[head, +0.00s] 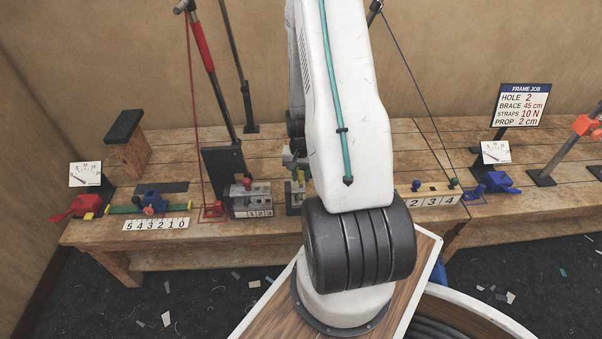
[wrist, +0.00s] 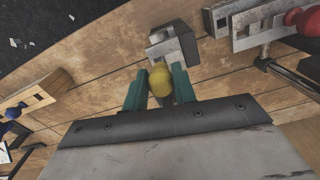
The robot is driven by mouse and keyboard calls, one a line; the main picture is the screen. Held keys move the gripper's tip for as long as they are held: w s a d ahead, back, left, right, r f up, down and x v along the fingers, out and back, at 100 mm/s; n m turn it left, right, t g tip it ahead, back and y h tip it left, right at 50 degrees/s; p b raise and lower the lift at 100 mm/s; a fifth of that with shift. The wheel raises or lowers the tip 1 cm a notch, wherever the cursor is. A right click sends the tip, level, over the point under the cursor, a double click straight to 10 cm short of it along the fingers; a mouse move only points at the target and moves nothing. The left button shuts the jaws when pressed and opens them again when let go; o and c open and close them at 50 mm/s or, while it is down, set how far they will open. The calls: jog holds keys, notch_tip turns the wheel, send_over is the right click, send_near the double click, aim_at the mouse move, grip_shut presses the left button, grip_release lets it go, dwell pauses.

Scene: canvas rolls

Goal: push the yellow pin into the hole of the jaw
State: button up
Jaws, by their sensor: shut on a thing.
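The yellow pin (wrist: 160,82) shows its round knob between the two teal fingers of my gripper (wrist: 159,90) in the wrist view. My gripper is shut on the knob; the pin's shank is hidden. The jaw (wrist: 175,44), a grey metal block, lies just beyond the knob. I cannot tell whether the pin is in its hole.
Left of it stands a metal block (head: 250,201) with numbered holes and a red knob (wrist: 302,18). Right is a wooden numbered rail (head: 432,196) with knobs. A post with a red sleeve (head: 202,47) rises behind. A sign (head: 523,104) reads hole 2.

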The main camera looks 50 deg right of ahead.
jog(key=shift+f, duration=0.95)
jog(key=o, duration=1)
notch_tip(320, 180, up, 8)
jog(key=shift+f, duration=0.1)
dwell(0.3)
